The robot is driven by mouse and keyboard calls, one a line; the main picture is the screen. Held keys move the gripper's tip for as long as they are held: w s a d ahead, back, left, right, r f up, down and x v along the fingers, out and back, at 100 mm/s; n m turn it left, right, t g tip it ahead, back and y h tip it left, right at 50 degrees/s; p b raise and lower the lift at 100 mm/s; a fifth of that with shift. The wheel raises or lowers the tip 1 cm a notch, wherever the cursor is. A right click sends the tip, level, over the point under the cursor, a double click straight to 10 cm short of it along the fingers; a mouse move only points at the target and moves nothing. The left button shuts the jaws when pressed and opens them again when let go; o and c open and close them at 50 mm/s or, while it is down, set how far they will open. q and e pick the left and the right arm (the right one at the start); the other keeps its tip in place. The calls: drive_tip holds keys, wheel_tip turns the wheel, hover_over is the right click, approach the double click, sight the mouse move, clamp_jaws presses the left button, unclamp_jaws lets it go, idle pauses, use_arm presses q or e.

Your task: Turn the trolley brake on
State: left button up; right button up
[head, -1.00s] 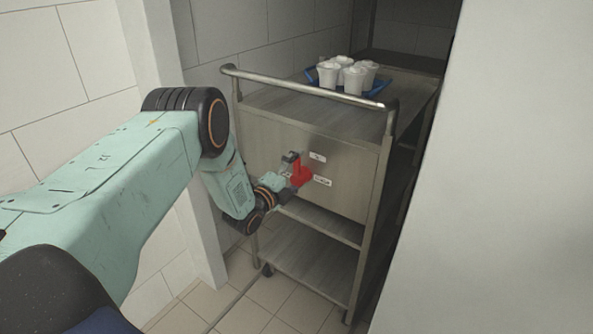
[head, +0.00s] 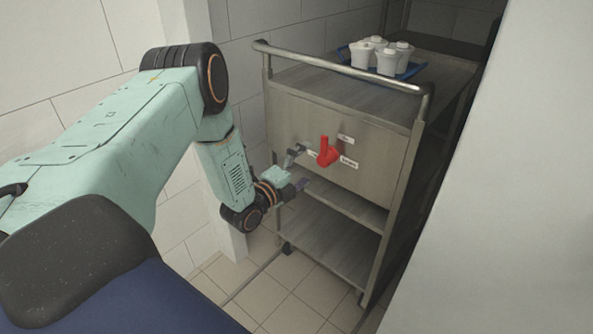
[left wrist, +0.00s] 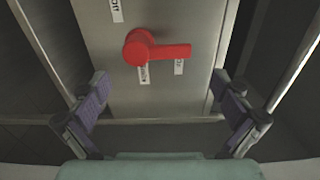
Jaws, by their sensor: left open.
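The trolley (head: 370,140) is metal with a flat front panel. A red brake handle (head: 327,153) sits on that panel, its lever pointing up in the head view, with small white labels around it. In the left wrist view the handle (left wrist: 150,48) shows its round hub and a lever pointing right in the picture. My left gripper (head: 300,168) is open and empty, just left of the handle in the head view. In the left wrist view its two fingers (left wrist: 162,82) are spread wide, with the handle beyond them and nothing between them. My right gripper is not in view.
Several white cups (head: 388,62) stand on a blue tray (head: 412,72) on the trolley top. A push rail (head: 340,68) runs along the top front edge. Lower shelves (head: 325,240) are empty. A tiled wall is at left, a pale surface (head: 500,220) at right.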

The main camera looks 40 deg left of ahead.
sight(322, 151)
use_arm(q)
drive_tip(key=shift+s+a, duration=0.1)
drive_tip(key=shift+s, duration=1.9)
drive_tip(key=w, duration=0.8)
drive_tip(key=w+d, duration=0.1)
drive_tip(key=w, duration=0.3)
drive_tip(key=shift+a, duration=0.1)
